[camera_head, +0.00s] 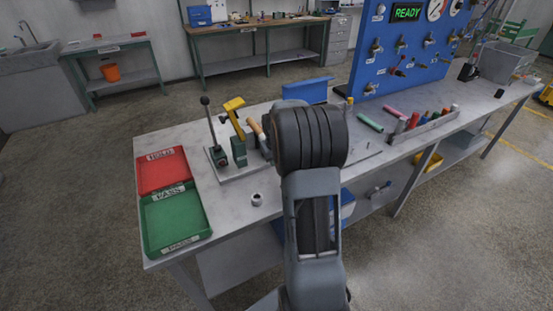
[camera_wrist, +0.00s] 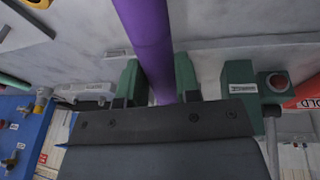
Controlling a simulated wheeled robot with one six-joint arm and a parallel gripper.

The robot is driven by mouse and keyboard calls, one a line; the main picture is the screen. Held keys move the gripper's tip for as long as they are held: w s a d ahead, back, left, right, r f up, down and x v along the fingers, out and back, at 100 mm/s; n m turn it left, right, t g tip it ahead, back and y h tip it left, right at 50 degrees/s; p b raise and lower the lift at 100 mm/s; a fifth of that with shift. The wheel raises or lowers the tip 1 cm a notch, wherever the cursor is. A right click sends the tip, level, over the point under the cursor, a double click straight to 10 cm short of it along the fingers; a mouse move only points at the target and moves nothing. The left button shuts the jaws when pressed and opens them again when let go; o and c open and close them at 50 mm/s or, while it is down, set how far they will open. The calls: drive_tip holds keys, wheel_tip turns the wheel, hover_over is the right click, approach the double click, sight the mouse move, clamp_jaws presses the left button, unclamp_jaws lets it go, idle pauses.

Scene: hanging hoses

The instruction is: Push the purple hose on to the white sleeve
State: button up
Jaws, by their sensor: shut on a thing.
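The purple hose (camera_wrist: 146,40) runs from the top edge of the wrist view down between two green blocks to the dark edge of my gripper (camera_wrist: 157,95). My gripper is shut on the hose. Both ends of the hose are hidden, and in the head view my own arm covers the gripper and hose. I cannot make out the white sleeve for certain in either view. The bench fixture (camera_head: 239,156) with a black lever and yellow part stands just left of my arm. Its green housing with a red button (camera_wrist: 240,78) shows right of the gripper in the wrist view.
Red (camera_head: 163,172) and green (camera_head: 176,222) trays lie at the bench's left end. A small grey ring (camera_head: 257,200) lies on bare bench in front of the fixture. Right of my arm are loose coloured hoses (camera_head: 369,122), a rack (camera_head: 424,129) and a blue fitting panel (camera_head: 396,72).

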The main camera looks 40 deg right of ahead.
drive_tip(key=shift+w+d+r, duration=0.1)
drive_tip(key=shift+w+r, duration=0.05)
drive_tip(key=shift+w, duration=0.3)
drive_tip(key=shift+w+d+r, duration=0.1)
drive_tip(key=shift+w, duration=0.3)
idle(1.0)
drive_tip(key=o, duration=1.1)
drive_tip(key=shift+f, duration=0.1)
drive_tip(key=v, duration=1.4)
drive_tip(key=shift+f, duration=0.1)
drive_tip(key=shift+s+a+f+n+t+y+p, duration=0.3)
drive_tip(key=shift+s+a+f, duration=0.25)
drive_tip(key=shift+s+a, duration=2.75)
drive_tip(key=shift+s+a+f+n+t+y+p, duration=0.15)
drive_tip(key=shift+s+a+f+n+y+p, duration=0.25)
drive_tip(key=shift+s+a, duration=2.85)
drive_tip(key=shift+s+a+f+n+t+y+p, duration=0.15)
drive_tip(key=shift+s+a+f+n+t+y, duration=0.4)
drive_tip(key=shift+s+a, duration=2.75)
